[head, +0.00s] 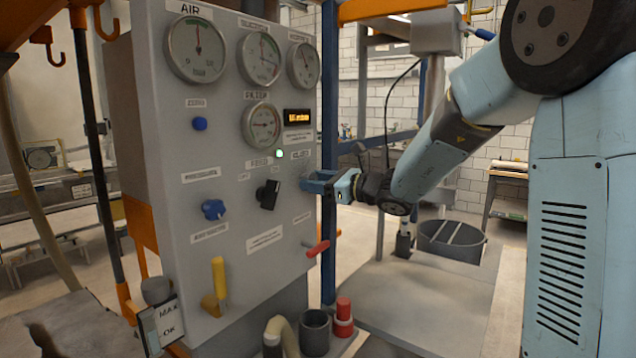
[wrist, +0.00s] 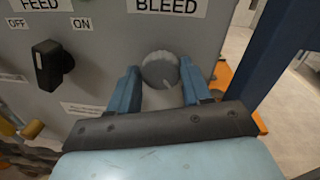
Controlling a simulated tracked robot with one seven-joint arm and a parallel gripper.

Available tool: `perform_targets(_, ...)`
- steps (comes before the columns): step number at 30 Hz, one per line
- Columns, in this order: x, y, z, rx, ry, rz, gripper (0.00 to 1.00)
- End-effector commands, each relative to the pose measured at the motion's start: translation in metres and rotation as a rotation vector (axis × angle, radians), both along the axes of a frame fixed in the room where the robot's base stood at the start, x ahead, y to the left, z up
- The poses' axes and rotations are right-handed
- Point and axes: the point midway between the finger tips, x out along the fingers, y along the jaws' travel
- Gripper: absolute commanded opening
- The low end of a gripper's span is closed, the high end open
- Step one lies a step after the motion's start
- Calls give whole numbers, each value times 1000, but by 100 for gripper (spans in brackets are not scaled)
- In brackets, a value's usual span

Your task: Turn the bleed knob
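The bleed knob (wrist: 160,70) is a round grey knob on the grey panel, under the BLEED label (wrist: 166,6) in the wrist view. My gripper (wrist: 158,72) has its two blue fingers apart, one on each side of the knob. Small gaps seem to show between the fingers and the knob, so I see no clear grip. How deep the fingertips reach along the knob is hard to tell. In the head view my gripper (head: 314,182) is at the panel's right edge, and the knob is mostly hidden there.
The black FEED switch (wrist: 48,65) is left of the knob, with OFF and ON labels. The panel (head: 225,200) also bears gauges, a blue knob (head: 213,209), a yellow lever (head: 219,278) and a red lever (head: 318,248) below. A blue post (head: 329,100) stands close by on the right.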

Motion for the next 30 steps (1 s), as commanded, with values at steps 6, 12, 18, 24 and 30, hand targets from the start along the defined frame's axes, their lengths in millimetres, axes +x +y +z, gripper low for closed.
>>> perform_targets(6, 0, 0, 0, 1, 1, -1, 69)
perform_targets(12, 0, -1, 0, 2, 0, -2, 69)
perform_targets(18, -5, -10, 1, 1, -1, -4, 69)
perform_targets(24, -24, -39, 1, 1, -2, -6, 69)
perform_targets(30, -46, -72, 1, 1, -1, -5, 69)
